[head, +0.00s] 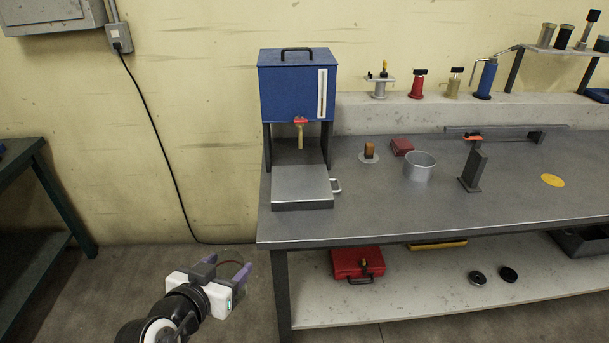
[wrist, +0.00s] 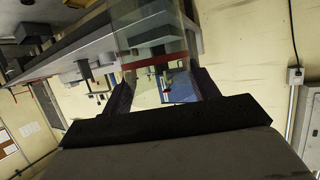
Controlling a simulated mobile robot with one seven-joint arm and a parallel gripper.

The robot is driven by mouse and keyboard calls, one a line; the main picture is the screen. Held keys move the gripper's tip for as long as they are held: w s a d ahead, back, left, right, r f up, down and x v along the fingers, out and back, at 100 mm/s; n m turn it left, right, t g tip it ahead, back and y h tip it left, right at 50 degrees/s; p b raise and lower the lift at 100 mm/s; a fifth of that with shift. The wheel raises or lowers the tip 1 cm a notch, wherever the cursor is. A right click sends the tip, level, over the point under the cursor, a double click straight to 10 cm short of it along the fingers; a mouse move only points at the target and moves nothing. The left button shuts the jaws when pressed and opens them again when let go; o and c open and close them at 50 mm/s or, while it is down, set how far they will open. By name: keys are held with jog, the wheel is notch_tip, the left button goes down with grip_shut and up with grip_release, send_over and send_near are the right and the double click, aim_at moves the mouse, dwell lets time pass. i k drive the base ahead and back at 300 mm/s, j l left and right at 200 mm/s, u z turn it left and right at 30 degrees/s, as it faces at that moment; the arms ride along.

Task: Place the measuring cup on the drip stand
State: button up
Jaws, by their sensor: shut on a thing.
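My gripper (head: 229,265) is low at the left front of the bench, apart from it, with its purple-grey fingers around a clear cup. In the wrist view, the see-through measuring cup (wrist: 150,42) with a red band sits between the fingers of my gripper (wrist: 163,88). In the head view only a thin reddish curve of it shows. A flat grey metal stand with a side handle, which looks like the drip stand (head: 301,184), sits on the bench at its left end. Its top looks bare. A blue tank (head: 293,90) with a red-handled brass tap (head: 300,128) stands above and behind it.
The bench (head: 370,220) also holds a metal pot (head: 419,168), a small amber-topped item (head: 369,152), a red block (head: 401,146) and a dark upright post (head: 473,165). A red toolbox (head: 357,264) lies on the lower shelf.

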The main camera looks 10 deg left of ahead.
aim_at(302, 181)
jog(key=i+l, duration=0.15)
jog(key=i, duration=0.7)
